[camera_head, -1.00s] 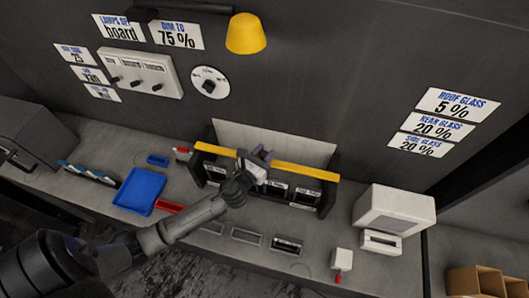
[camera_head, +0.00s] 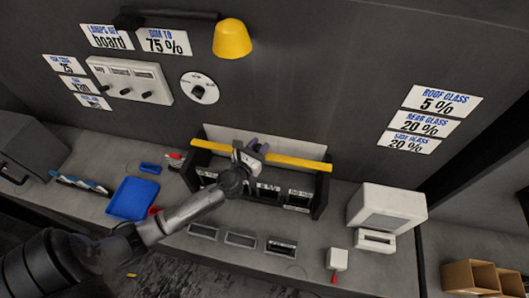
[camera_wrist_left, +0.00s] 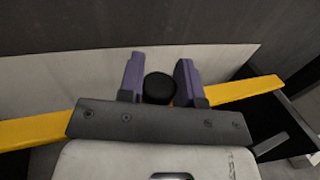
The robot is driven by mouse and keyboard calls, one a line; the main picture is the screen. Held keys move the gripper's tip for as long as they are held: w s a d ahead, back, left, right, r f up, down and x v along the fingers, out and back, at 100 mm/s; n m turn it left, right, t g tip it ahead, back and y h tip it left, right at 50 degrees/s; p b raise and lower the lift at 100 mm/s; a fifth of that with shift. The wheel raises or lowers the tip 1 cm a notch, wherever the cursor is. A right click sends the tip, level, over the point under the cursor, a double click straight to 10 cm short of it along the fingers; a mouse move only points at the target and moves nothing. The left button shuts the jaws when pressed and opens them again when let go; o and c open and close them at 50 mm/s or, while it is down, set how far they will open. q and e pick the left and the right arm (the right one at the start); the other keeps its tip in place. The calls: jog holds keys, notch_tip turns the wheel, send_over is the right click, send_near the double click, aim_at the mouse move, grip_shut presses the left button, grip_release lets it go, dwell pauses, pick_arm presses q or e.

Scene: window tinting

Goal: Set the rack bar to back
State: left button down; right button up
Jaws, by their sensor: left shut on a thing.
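The rack bar (camera_head: 300,162) is a long yellow bar across the top of the dark rack (camera_head: 319,196) in the head view. It also shows in the left wrist view (camera_wrist_left: 246,89), passing behind my gripper on both sides. My left gripper (camera_head: 258,146) is at the middle of the bar. In the left wrist view, the purple fingers of my left gripper (camera_wrist_left: 159,85) stand on both sides of a round black knob (camera_wrist_left: 159,88), shut on it. The gripper body hides the middle of the bar. My right gripper is not in view.
A pale panel (camera_head: 290,145) stands behind the rack, against the dark wall. A blue tray (camera_head: 132,198) lies left of the rack, and a white printer-like box (camera_head: 388,212) stands to its right. A yellow lamp (camera_head: 232,38) hangs above.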

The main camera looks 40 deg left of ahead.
pick_arm(q)
jog(key=shift+a+f, duration=0.1)
jog(key=c, duration=1.2)
grip_release()
jog(key=shift+o, duration=0.8)
jog(key=shift+w, duration=0.2)
jog(key=shift+o, duration=1.3)
jog(key=shift+s, duration=0.1)
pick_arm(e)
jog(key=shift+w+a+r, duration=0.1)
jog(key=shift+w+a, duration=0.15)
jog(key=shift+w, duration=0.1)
pick_arm(q)
jog(key=b+v, duration=0.2)
jog(key=v, duration=1.2)
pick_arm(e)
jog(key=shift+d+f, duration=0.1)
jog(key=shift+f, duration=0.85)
